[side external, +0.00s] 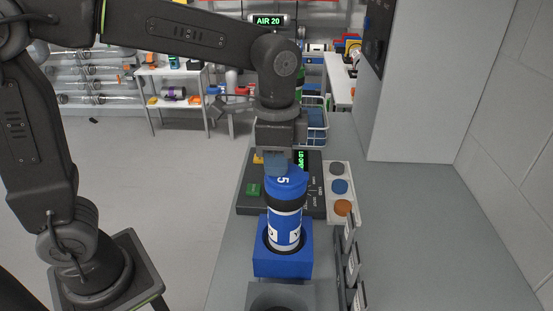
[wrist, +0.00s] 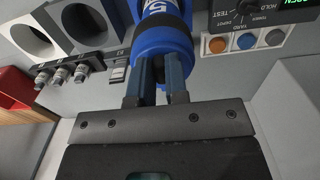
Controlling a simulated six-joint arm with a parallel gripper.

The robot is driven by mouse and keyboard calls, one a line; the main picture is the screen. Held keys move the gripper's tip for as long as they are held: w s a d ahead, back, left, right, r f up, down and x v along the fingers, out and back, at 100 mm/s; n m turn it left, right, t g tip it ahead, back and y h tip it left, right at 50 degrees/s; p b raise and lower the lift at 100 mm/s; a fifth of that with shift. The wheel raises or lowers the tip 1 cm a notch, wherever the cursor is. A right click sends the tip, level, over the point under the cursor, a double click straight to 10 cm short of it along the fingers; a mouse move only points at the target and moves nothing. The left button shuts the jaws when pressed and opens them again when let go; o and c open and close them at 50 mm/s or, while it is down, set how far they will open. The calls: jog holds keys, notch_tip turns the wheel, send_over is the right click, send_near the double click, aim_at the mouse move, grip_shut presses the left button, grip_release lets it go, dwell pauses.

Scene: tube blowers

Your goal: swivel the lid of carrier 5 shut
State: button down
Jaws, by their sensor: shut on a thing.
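Carrier 5 (side external: 285,232) is a blue and white cylinder standing upright in a blue square holder (side external: 298,262) in the side view. My gripper (side external: 277,168) comes down from above at the lid's far side. In the wrist view its two fingers (wrist: 160,68) are shut on the blue lid. The exact contact is partly hidden by the fingers.
A dark control panel (side external: 246,203) with a green readout lies behind the carrier. Orange, blue and grey round discs (side external: 340,186) sit to its right. A grey block with a dark round opening (side external: 281,296) stands in front. The bench at right (side external: 430,230) is clear.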

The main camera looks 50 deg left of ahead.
jog(key=c, duration=1.1)
grip_release()
jog(key=shift+r, duration=0.1)
notch_tip(320, 180, up, 14)
jog(key=shift+f, duration=0.2)
jog(key=s+a+f+n+t, duration=0.2)
jog(key=s+a+f+n, duration=0.1)
jog(key=s+f, duration=0.1)
jog(key=s+a+f+n+t, duration=0.1)
jog(key=s+a+f+n, duration=0.2)
jog(key=s+f, duration=0.1)
jog(key=s+a+f+n+t, duration=0.2)
jog(key=s+a+f+n, duration=0.1)
jog(key=s+f, duration=0.1)
jog(key=shift+s+a+f+t, duration=0.25)
jog(key=shift+f+t, duration=0.05)
jog(key=shift+f, duration=0.35)
